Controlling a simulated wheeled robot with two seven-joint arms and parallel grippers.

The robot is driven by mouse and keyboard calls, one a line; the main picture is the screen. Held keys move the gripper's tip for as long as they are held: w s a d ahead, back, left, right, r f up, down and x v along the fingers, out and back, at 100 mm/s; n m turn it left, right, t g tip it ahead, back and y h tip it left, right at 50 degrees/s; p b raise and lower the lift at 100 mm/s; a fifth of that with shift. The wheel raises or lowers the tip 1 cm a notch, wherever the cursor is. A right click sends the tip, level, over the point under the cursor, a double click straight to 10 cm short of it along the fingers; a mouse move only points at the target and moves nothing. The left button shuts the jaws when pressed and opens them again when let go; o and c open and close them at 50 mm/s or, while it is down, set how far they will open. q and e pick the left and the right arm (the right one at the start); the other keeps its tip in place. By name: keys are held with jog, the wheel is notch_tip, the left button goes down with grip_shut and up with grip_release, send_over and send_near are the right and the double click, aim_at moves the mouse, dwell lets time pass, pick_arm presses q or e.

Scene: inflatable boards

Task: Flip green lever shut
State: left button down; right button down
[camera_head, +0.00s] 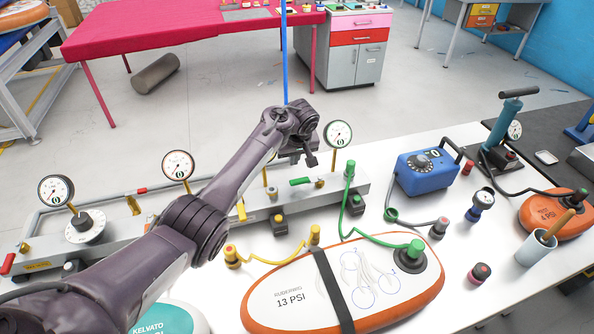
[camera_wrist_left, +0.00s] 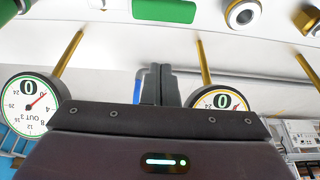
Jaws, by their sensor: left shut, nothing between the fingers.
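The green lever (camera_head: 300,181) is on the front of the long grey manifold (camera_head: 335,190), near its right end. It looks roughly level along the manifold. In the left wrist view a green handle (camera_wrist_left: 165,11) shows at the top edge, apart from the fingers. My left gripper (camera_head: 309,158) is above and a little behind the lever, next to the right gauge (camera_head: 338,133). Its fingers (camera_wrist_left: 157,85) are shut together with nothing between them. My right gripper is not in view.
Other gauges (camera_head: 178,165) stand up along the manifold, one on each side of my left fingers in the wrist view. A green hose (camera_head: 375,236) runs from the manifold's right end to an orange-edged board (camera_head: 400,300). A blue box (camera_head: 426,172) stands at right.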

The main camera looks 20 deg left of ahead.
aim_at(307, 180)
pick_arm(q)
jog(key=f+p, duration=0.1)
jog(key=s+d+f+p, duration=0.1)
jog(key=shift+s+f+p, duration=0.15)
jog(key=shift+f+p, duration=0.1)
jog(key=shift+p, duration=0.05)
jog(key=shift+s+d+p, duration=0.25)
jog(key=shift+s+p, duration=0.1)
jog(key=shift+s, duration=0.15)
jog(key=shift+s+d+f, duration=0.1)
jog(key=shift+f, duration=0.05)
